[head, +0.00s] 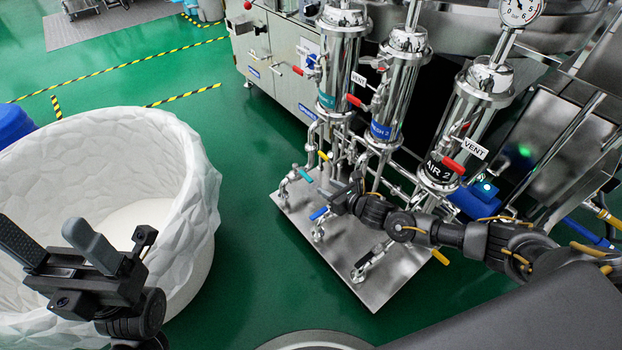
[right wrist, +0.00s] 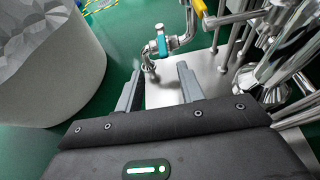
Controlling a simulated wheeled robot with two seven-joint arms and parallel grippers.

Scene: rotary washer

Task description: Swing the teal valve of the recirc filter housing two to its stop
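The teal valve handle (head: 304,175) sits on low pipework under the left filter housing (head: 338,62), which has a teal label too small to read surely. In the right wrist view the teal handle (right wrist: 162,44) stands beyond my fingertips, roughly in line with the gap between them. My right gripper (right wrist: 159,72) is open and empty, apart from the handle. In the head view my right gripper (head: 335,197) is near the valve, to its lower right, with its fingers partly hard to make out. My left gripper (head: 57,240) is open and empty in front of the white tub.
A blue handle (head: 318,213) and a yellow handle (head: 323,155) are close to the teal one. Housings labelled FRESH 2 (head: 403,85) and AIR 2 (head: 465,125) stand to the right. A white tub (head: 200,190) is at left; green floor lies between it and the steel base plate (head: 375,290).

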